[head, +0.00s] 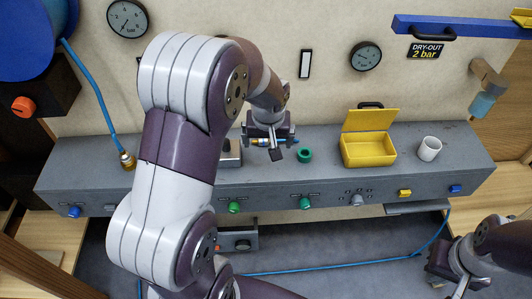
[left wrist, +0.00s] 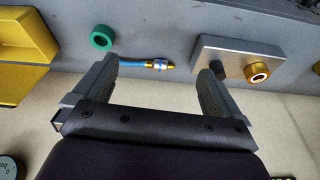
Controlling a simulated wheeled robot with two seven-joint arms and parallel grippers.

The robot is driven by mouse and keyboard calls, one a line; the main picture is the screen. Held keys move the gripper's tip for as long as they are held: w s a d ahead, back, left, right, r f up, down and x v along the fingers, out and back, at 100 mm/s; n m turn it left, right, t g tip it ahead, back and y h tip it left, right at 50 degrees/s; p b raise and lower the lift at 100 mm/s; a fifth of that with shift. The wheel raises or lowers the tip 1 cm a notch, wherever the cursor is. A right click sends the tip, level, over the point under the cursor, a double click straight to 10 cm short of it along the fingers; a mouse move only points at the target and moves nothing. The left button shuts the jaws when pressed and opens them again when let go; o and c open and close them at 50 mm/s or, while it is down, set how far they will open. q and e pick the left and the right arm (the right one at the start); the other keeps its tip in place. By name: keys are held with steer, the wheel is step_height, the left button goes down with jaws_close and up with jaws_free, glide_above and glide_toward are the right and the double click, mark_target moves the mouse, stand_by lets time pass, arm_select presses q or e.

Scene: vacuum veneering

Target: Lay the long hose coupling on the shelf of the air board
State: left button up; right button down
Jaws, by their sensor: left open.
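The hose coupling (left wrist: 150,65), a slim blue piece with brass ends, lies on the grey shelf of the air board (left wrist: 165,20). In the head view the coupling (head: 262,141) shows partly behind my left gripper (head: 270,148), on the shelf of the long grey air board (head: 330,172). In the left wrist view my left gripper (left wrist: 160,78) is open, with its fingers apart and the coupling seen between their tips, nearer one finger. Whether a finger touches it I cannot tell. My right gripper (head: 446,266) is at the lower right, away from the board; its jaw opening is unclear.
A green ring (head: 305,155), an open yellow box (head: 369,148) and a white cup (head: 429,148) stand to the right on the shelf. A grey block with a brass ring (left wrist: 236,58) is beside the coupling. A blue hose with a brass end (head: 127,160) stands at left.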

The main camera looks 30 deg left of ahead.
arm_select(q)
steer(key=s+d+r+m+p, duration=0.1)
steer(key=s+d+m+p, duration=0.1)
steer(key=s+d, duration=0.2)
steer(key=s+d+r+m+g+h+p, duration=0.1)
steer(key=s+d+r+m, duration=0.1)
steer(key=s, duration=0.8)
steer(key=shift+s+d+m+g+h+p, duration=0.35)
steer(key=shift+d+m, duration=0.45)
steer(key=shift+d, duration=0.2)
steer(key=shift+f, duration=0.1)
